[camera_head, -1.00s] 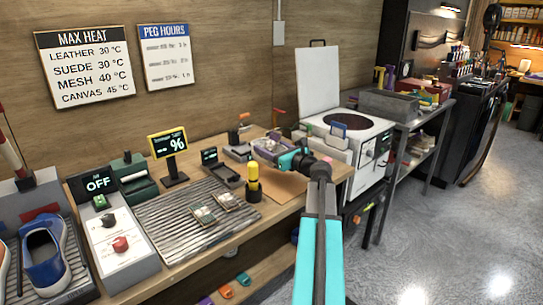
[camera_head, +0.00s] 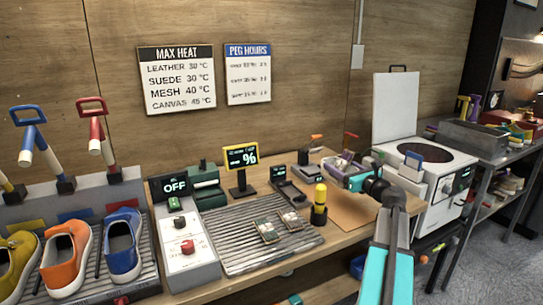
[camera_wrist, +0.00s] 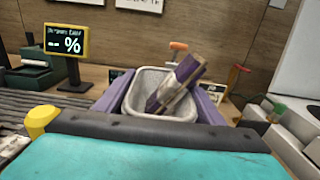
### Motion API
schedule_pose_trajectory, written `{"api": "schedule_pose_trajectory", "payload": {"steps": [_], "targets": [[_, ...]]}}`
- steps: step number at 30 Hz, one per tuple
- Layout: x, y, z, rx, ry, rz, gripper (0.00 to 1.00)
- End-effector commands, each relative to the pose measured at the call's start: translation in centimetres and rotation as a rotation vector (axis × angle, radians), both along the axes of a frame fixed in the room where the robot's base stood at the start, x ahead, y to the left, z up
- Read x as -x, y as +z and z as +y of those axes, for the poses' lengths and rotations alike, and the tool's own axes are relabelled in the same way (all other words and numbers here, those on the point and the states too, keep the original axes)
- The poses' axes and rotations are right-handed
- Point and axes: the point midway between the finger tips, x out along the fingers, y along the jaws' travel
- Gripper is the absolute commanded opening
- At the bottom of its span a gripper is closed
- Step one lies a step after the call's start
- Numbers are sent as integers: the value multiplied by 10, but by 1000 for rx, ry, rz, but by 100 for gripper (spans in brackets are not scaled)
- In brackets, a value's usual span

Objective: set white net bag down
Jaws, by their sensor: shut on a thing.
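The white net bag (camera_wrist: 150,125) shows in the wrist view as a pale, open-topped, basket-like shape. My gripper (camera_wrist: 163,88) has a purple finger on either side of it and is shut on it. A brown and purple banded piece (camera_wrist: 178,82) lies slanted across the bag's opening. In the head view my gripper (camera_head: 348,172) is small, at the right end of the wooden bench (camera_head: 320,246), near the brown mat. The bag is too small there to make out clearly. I cannot tell whether its underside touches anything.
A brown mat (camera_head: 350,212) lies under my gripper. A yellow-topped bottle (camera_head: 319,204) and a ridged grey mat (camera_head: 240,244) with two small cards are to its left. A white machine (camera_head: 440,182) stands to the right. Blue, orange and yellow sneakers (camera_head: 122,245) sit far left.

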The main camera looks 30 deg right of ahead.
Motion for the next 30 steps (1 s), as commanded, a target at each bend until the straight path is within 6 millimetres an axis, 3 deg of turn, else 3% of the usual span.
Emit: {"api": "schedule_pose_trajectory", "payload": {"steps": [15,30], "targets": [[0,43,0,0,0,-1,36],[0,46,0,0,0,-1,36]]}}
